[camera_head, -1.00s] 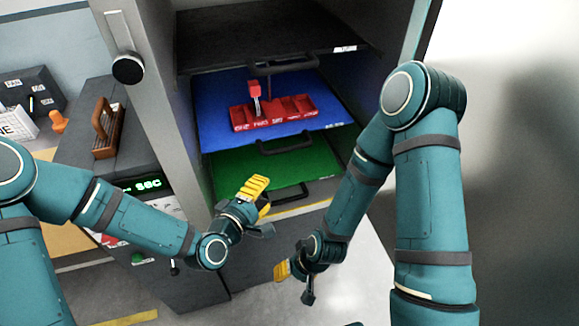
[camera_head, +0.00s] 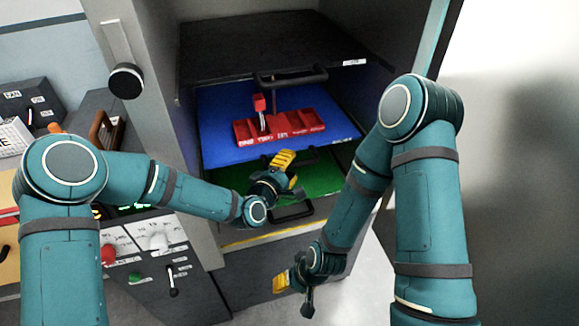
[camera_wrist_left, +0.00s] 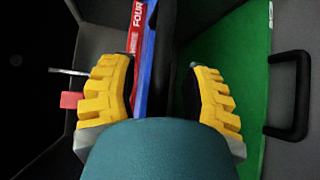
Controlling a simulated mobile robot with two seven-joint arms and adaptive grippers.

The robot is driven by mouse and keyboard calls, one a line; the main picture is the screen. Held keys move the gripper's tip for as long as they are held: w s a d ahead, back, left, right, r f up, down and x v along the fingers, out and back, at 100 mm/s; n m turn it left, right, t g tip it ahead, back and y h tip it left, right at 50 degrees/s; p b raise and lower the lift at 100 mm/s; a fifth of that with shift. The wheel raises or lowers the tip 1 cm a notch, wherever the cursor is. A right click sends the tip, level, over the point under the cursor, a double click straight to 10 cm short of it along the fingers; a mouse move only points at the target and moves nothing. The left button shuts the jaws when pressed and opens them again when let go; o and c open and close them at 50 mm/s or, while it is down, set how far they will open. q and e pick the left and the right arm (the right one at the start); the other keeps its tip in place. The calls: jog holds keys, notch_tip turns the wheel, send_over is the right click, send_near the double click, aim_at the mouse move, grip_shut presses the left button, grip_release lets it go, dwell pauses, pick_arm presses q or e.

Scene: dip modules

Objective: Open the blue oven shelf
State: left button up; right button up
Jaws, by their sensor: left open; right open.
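The blue oven shelf (camera_head: 225,127) sits in the open oven between a black shelf and a green shelf. It carries a red tray (camera_head: 285,127) with a red-handled tool. My left gripper (camera_head: 291,175) is open at the blue shelf's front edge and hides most of its handle in the head view. In the left wrist view, the dark handle (camera_wrist_left: 163,50) lies between the open yellow fingers, with a visible gap to each finger. The blue shelf edge (camera_wrist_left: 145,85) shows beside it. My right gripper (camera_head: 293,293) is open and empty, low in front of the oven.
The black shelf (camera_head: 225,60) with its own handle is above. The green shelf (camera_head: 322,178) is below, its handle (camera_wrist_left: 290,95) close to the right finger in the wrist view. A control panel (camera_head: 160,245) stands left of the oven. The open oven door is right.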

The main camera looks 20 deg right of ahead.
pick_arm(q)
jog(key=shift+w+d, duration=0.1)
jog(key=shift+w, duration=0.05)
grip_shut()
dwell(0.4)
